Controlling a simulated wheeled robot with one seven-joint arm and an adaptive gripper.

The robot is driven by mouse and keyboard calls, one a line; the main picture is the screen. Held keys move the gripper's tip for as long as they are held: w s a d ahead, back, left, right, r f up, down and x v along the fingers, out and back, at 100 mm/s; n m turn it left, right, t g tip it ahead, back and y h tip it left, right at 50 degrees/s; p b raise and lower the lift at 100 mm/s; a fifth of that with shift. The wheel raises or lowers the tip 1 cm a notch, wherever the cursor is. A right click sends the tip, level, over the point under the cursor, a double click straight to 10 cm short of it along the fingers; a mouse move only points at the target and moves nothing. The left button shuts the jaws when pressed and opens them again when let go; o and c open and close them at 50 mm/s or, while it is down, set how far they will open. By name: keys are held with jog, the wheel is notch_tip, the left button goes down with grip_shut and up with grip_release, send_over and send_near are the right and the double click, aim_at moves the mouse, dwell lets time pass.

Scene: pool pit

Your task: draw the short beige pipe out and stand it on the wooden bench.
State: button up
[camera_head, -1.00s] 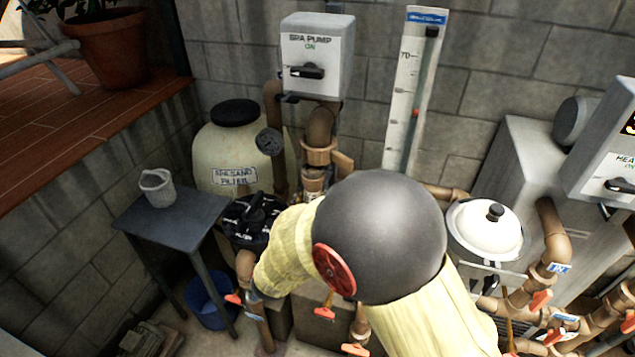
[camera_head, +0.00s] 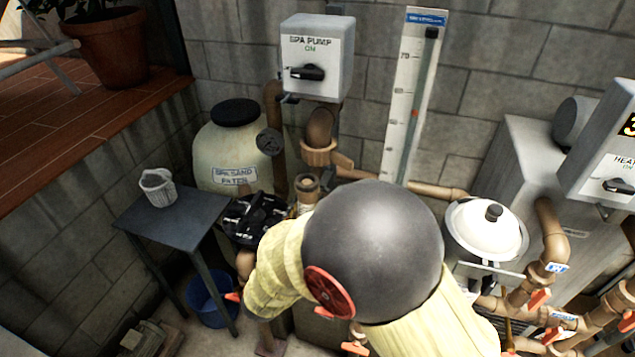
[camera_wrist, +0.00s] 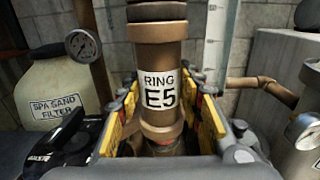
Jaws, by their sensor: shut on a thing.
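The short beige pipe (camera_wrist: 150,55), brown in this light, bears a white label reading "RING E5". It stands roughly upright between the yellow-padded fingers of my gripper (camera_wrist: 166,92), which is shut on it. In the head view the pipe's open top rim (camera_head: 307,183) shows just left of and below the fixed brown elbow and collar (camera_head: 319,152), out of line with them. My arm hides its lower part and my gripper there. A small dark bench-like table (camera_head: 180,222) stands at the left; I cannot tell that it is wood.
A small grey basket (camera_head: 157,187) sits on the table's back part; its front is bare. The sand filter tank (camera_head: 236,150) and black valve head (camera_head: 253,217) stand between table and pipe. A blue bucket (camera_head: 210,300) is below.

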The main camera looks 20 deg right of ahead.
jog(key=shift+p+v, duration=0.5)
jog(key=shift+v, duration=2.1)
